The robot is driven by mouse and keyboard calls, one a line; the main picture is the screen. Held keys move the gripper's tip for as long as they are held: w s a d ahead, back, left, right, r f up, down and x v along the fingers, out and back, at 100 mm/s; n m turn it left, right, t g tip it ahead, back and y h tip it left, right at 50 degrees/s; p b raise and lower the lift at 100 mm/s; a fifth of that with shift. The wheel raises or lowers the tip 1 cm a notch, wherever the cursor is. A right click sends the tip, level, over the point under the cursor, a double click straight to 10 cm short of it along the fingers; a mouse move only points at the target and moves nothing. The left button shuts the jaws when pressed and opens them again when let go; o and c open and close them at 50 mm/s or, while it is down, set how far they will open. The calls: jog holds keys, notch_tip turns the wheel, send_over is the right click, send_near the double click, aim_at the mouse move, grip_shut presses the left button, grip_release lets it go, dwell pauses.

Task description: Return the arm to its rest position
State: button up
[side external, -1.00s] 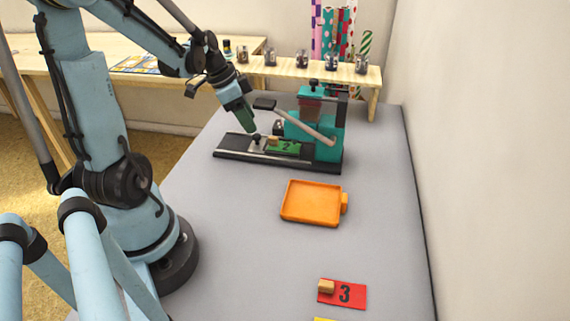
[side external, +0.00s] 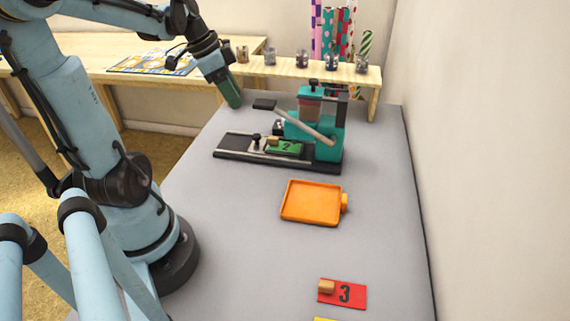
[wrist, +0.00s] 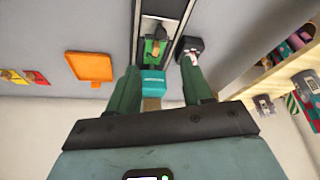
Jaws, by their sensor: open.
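My gripper (side external: 236,106) is raised above the grey table, up and left of the stamping machine (side external: 325,138). In the wrist view my gripper (wrist: 155,77) shows two green fingers spread apart with nothing held between them. The machine's black base (side external: 230,148) holds a green pad marked 2 (side external: 284,147) with a small wooden block on it. The green pad also shows in the wrist view (wrist: 154,47). The gripper is clear of the machine and its black-ended lever (side external: 265,104).
An orange tray (side external: 312,202) lies in front of the machine. A red pad marked 3 (side external: 346,294) lies nearer the front, with part of a yellow one (side external: 325,319) at the picture's edge. A wooden shelf (side external: 290,69) with several small jars stands behind. A wall is at right.

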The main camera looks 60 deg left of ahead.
jog(key=w+d+r+m+t+y, duration=0.2)
jog(key=w+m+y, duration=0.1)
jog(key=w, duration=0.2)
jog(key=w+d+r+m+t+y, duration=0.1)
jog(key=w+m+t+y, duration=0.15)
jog(key=w, duration=0.25)
jog(key=w+d+r+m+t, duration=0.1)
jog(key=d+r+t, duration=0.1)
jog(key=d, duration=0.1)
jog(key=w+d+r+m+t, duration=0.1)
jog(key=w+d+r+m, duration=0.1)
jog(key=d, duration=0.1)
jog(key=w+d+r+m+t, duration=0.1)
jog(key=d+r+m+t, duration=0.1)
jog(key=d, duration=0.1)
jog(key=shift+w+d+r+t, duration=0.1)
jog(key=shift+w+r+t, duration=0.25)
jog(key=shift+w, duration=0.05)
jog(key=s+d+f+n+g+h, duration=0.2)
jog(key=s+d+f+n+g, duration=0.1)
jog(key=s+d+f+n, duration=0.1)
jog(key=s+d+f+n+g+h, duration=0.1)
jog(key=s+d+f+n+g, duration=0.3)
jog(key=s+n, duration=0.5)
notch_tip(320, 180, down, 3)
jog(key=shift+d+r+n+h, duration=0.2)
jog(key=shift+d+n+h, duration=0.15)
jog(key=shift+n, duration=0.7)
